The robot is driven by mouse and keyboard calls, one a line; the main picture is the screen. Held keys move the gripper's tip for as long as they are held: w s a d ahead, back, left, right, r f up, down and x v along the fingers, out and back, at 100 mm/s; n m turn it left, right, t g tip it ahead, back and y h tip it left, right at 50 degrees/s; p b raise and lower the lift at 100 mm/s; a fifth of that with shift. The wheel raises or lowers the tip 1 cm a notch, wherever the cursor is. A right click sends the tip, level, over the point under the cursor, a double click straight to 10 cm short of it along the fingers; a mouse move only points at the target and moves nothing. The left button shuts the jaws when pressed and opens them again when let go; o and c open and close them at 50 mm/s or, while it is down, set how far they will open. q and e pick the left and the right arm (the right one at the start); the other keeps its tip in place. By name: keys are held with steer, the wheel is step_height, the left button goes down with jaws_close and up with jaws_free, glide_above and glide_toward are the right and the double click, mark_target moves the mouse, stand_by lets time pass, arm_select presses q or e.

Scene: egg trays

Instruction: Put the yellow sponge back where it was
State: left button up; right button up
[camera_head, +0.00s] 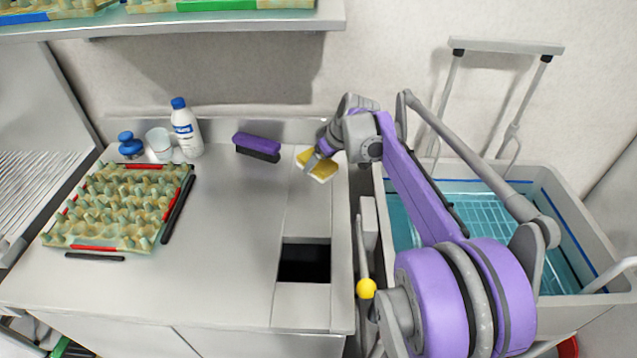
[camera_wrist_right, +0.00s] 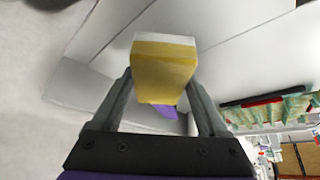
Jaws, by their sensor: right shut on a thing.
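The yellow sponge (camera_head: 322,170) is at the back right of the metal counter (camera_head: 215,225). My right gripper (camera_head: 313,160) is shut on the sponge. In the right wrist view the sponge (camera_wrist_right: 165,70), yellow with a pale strip at one end, sits between the two fingers of the right gripper (camera_wrist_right: 160,100). Whether the sponge touches the counter I cannot tell. My left gripper does not show.
A purple brush (camera_head: 257,146) lies left of the sponge by the back wall. A bottle (camera_head: 186,128), a glass (camera_head: 159,143) and a blue-topped item (camera_head: 130,145) stand further left. An egg tray (camera_head: 110,205) lies at left. A dark opening (camera_head: 304,263) is in the counter.

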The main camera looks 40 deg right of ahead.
mark_target(330, 169)
steer(key=shift+f, duration=3.45)
steer(key=shift+b, duration=0.3)
steer(key=shift+f, duration=0.2)
steer(key=o, duration=1.2)
steer(key=shift+r, duration=0.15)
steer(key=shift+r, duration=0.25)
steer(key=p+v, duration=0.1)
steer(key=v, duration=1)
steer(key=shift+s+r, duration=0.25)
steer(key=shift+r, duration=0.05)
steer(key=shift+f, duration=0.1)
